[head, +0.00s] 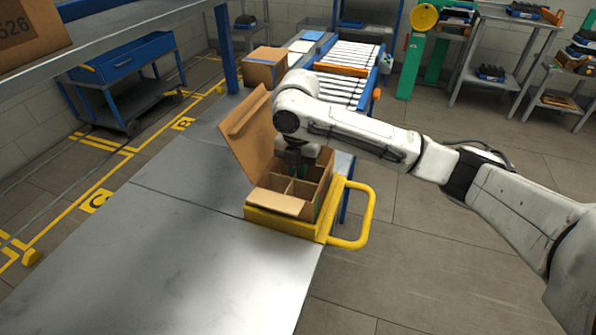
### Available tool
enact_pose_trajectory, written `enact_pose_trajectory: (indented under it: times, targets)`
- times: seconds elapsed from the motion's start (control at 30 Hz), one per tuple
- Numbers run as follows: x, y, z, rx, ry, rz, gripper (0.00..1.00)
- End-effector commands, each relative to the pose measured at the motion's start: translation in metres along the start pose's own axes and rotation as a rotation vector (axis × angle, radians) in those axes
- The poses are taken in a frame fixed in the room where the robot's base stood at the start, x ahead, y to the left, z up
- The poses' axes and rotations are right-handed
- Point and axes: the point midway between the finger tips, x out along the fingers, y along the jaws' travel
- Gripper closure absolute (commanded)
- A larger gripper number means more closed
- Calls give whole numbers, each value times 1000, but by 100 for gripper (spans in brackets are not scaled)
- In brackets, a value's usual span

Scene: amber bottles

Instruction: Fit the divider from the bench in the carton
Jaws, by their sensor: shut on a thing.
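The open brown cardboard carton (326,180) sits in a yellow holder (283,224) on the grey bench. One large flap stands up at its left and a smaller flap folds out at the front. The cardboard divider (297,190) shows inside the carton walls, its crossing panels forming compartments. My gripper (296,172) reaches down from above into the carton and is shut on the divider. The fingertips are small and partly hidden by my wrist and the carton. I cannot tell whether the divider touches the carton floor.
The yellow holder has a loop handle (368,215) sticking out over the bench's right edge. The near bench top (200,260) is clear. A closed carton (266,67) stands behind, beside a roller conveyor (340,88). A shelf with a box overhangs at upper left.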

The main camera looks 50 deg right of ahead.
Motion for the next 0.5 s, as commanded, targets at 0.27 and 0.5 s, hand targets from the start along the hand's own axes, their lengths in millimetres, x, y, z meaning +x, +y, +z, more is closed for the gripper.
enact_pose_trajectory:
  times: [0.27,0.5]
  targets:
    - [9,0,0,0,0,0,100]
    - [15,0,0,0,0,0,100]
